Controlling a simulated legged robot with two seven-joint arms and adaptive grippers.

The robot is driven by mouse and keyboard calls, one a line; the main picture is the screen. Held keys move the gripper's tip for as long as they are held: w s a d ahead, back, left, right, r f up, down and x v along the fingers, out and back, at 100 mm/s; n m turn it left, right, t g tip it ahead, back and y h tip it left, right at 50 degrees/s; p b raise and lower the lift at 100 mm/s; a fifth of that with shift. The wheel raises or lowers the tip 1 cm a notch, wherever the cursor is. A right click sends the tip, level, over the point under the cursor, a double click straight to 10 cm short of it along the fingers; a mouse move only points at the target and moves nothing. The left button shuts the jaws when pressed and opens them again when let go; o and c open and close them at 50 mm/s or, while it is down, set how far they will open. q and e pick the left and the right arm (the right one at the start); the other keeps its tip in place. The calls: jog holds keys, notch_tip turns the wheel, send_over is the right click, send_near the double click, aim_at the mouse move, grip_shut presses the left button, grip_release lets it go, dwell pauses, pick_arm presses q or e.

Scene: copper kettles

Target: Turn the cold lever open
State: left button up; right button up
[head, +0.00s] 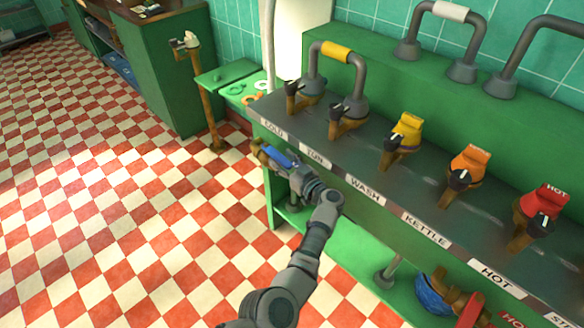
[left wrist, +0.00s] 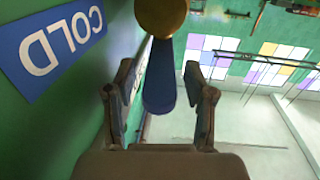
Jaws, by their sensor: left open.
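The cold lever (left wrist: 165,85) is a blue handle on a round brass pivot (left wrist: 162,14) in the left wrist view. It reaches down the picture from the pivot, between the fingers of my left gripper (left wrist: 163,112). The fingers are open on both sides of it, with a gap showing beside the right finger. A blue COLD sign (left wrist: 52,50) is upside down on the green panel at left. In the head view my left gripper (head: 272,156) is at the counter's front left corner, beside a blue piece that looks like the lever (head: 284,158). My right gripper is not in view.
The counter (head: 350,150) has several labelled brass taps on top, including a red HOT one (head: 542,202). A red lever (head: 470,310) and a blue round part (head: 432,297) are below its front edge. A wooden post (head: 204,100) stands at left; the tiled floor (head: 110,190) is clear.

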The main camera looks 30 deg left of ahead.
aim_at(290, 168)
pick_arm(q)
jog(key=v, duration=0.6)
jog(key=shift+w, duration=0.1)
jog(key=shift+s+d, duration=0.2)
jog(key=shift+d, duration=0.05)
jog(key=shift+v, duration=2.5)
jog(key=shift+w, duration=0.15)
